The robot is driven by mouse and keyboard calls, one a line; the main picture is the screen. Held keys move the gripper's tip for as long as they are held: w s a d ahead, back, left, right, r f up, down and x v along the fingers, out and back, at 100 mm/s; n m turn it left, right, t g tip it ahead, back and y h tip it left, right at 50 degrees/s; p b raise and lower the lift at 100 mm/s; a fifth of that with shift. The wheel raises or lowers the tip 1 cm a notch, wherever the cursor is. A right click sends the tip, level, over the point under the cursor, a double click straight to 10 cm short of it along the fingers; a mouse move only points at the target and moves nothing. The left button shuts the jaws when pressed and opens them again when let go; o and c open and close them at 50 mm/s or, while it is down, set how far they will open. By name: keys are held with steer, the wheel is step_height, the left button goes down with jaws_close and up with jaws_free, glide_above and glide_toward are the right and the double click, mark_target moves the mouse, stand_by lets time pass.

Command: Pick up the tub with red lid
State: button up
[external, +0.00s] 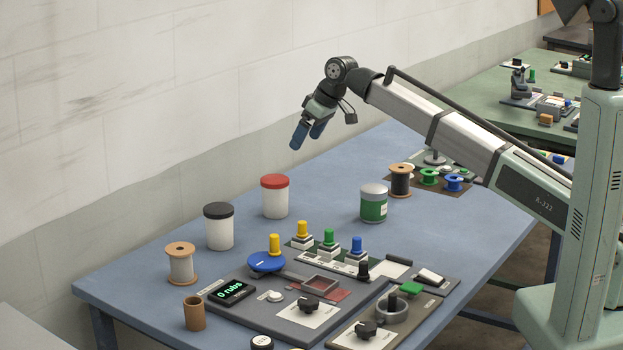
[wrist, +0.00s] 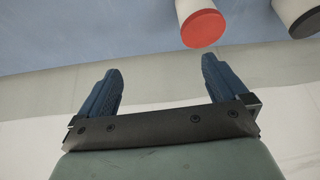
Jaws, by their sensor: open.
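The tub with red lid (external: 275,197) is white and stands upright on the blue table near the wall. In the wrist view its red lid (wrist: 203,28) shows at the top, beyond my fingertips and right of centre. My gripper (external: 306,140) is in the air above the table's far side, up and to the right of the tub in the external view. In the wrist view my gripper (wrist: 160,75) has its two blue fingers apart with nothing between them. It does not touch the tub.
A white tub with black lid (external: 219,227) stands left of the red-lidded one, and a green tin (external: 373,203) stands to its right. A thread spool (external: 181,264), a brown cup (external: 194,313) and a control panel (external: 300,312) are nearer the front. The wall (external: 140,90) runs behind.

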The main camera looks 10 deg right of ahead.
steer(key=n, duration=0.1)
glide_toward(278, 179)
steer(key=shift+g+h, duration=0.3)
steer(key=x, duration=0.7)
steer(key=shift+s+a+f, duration=0.1)
steer(key=shift+w+a+x, duration=0.1)
steer(key=shift+w+x, duration=0.1)
steer(key=shift+x, duration=0.85)
steer(key=shift+w+a+x, duration=0.15)
steer(key=shift+x, duration=0.9)
steer(key=shift+w+a+f, duration=0.1)
steer(key=shift+a+f, duration=0.05)
steer(key=shift+f, duration=0.25)
steer(key=c, duration=1.1)
